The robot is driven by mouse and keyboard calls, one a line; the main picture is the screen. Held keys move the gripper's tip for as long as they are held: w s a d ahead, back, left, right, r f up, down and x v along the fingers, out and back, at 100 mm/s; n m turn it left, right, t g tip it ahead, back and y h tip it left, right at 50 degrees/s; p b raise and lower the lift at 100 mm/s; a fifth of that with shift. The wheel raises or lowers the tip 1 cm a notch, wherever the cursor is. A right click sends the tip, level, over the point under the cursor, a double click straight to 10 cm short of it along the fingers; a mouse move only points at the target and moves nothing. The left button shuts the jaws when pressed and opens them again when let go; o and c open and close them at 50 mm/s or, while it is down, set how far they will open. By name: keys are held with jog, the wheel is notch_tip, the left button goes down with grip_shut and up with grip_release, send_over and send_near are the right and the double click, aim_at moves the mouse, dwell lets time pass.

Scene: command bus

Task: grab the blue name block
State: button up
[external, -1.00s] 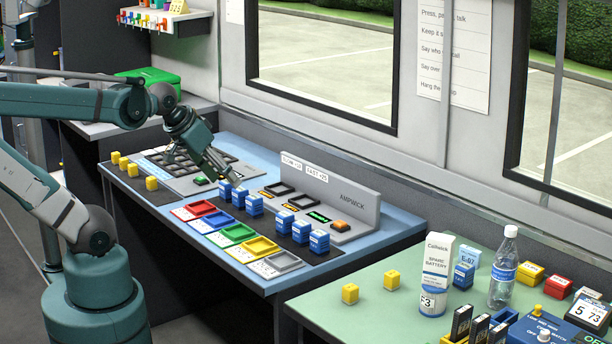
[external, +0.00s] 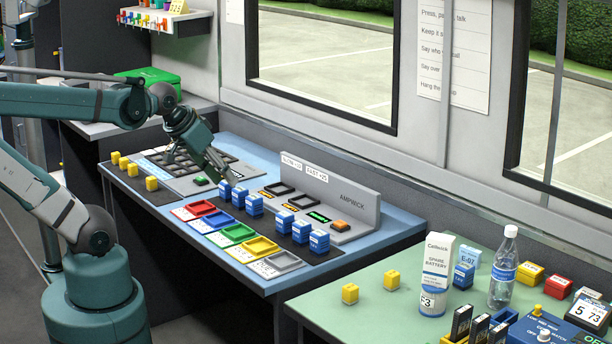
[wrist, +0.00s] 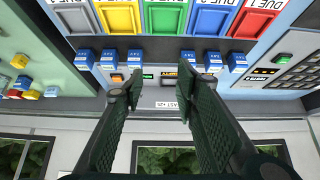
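Several blue name blocks with white labels stand in two groups on the dark strip of the blue desk. In the external view, one group is at the left, with its leftmost block (external: 224,191), and the other is at the right, with its end block (external: 319,241). The wrist view shows them as a row, from the left block (wrist: 84,60) to the right block (wrist: 237,62). My gripper (wrist: 163,84) is open, with nothing between its fingers. In the external view its tips are just above and behind the left group; contact cannot be told.
Coloured trays (external: 239,234) lie in front of the blocks. A grey panel (external: 345,200) rises behind them. Another blue block (external: 464,275), a bottle (external: 503,268) and a white carton (external: 437,258) stand on the green table. Yellow blocks (external: 151,183) sit at the desk's left.

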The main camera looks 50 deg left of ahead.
jog(key=shift+r, duration=0.1)
dwell(0.3)
jog(key=w+d+r+n+g+h+p, duration=0.15)
jog(key=w+d+r+n+p, duration=0.45)
jog(key=w, duration=0.7)
jog(key=n+g+h+p, duration=0.3)
jog(key=n+g+p, duration=0.35)
jog(key=n, duration=0.65)
send_over(469, 248)
jog(key=a+p, duration=0.1)
jog(key=a, duration=0.2)
notch_tip(469, 248, down, 15)
jog(key=t, duration=0.1)
jog(key=shift+d, duration=0.2)
jog(key=shift+x, duration=1.2)
